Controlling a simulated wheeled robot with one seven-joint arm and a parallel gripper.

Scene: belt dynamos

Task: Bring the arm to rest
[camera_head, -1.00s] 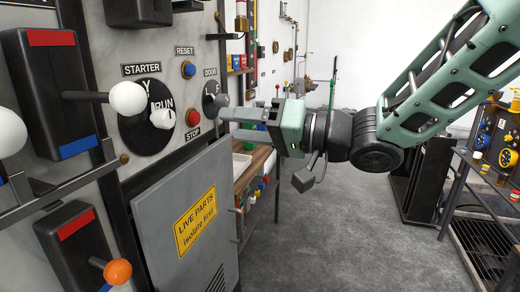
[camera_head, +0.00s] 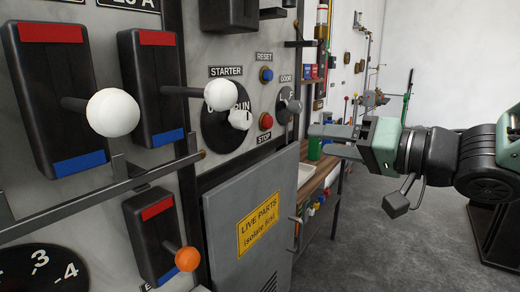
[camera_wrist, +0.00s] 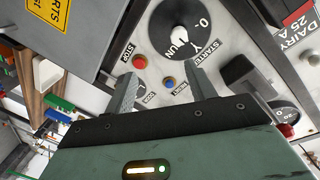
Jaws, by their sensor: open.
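My gripper (camera_head: 318,140) is held out level in front of the electrical panel, at the right of the DOOR knob (camera_head: 290,105). In the head view its tips look apart from the knob. The wrist view shows its two fingers (camera_wrist: 163,75) spread with nothing between them. My pale green arm comes in from the right edge of the head view. Past the fingers, the wrist view shows the black STARTER dial (camera_wrist: 179,27), the red STOP button (camera_wrist: 139,61) and the blue RESET button (camera_wrist: 169,82).
The grey door (camera_head: 235,215) with a yellow LIVE PARTS label stands below the dial. White-knobbed levers (camera_head: 113,112) and an orange-knobbed lever (camera_head: 188,259) stick out at the left. A wooden bench (camera_head: 318,185) stands behind the gripper. Grey floor (camera_head: 370,240) is open below the arm.

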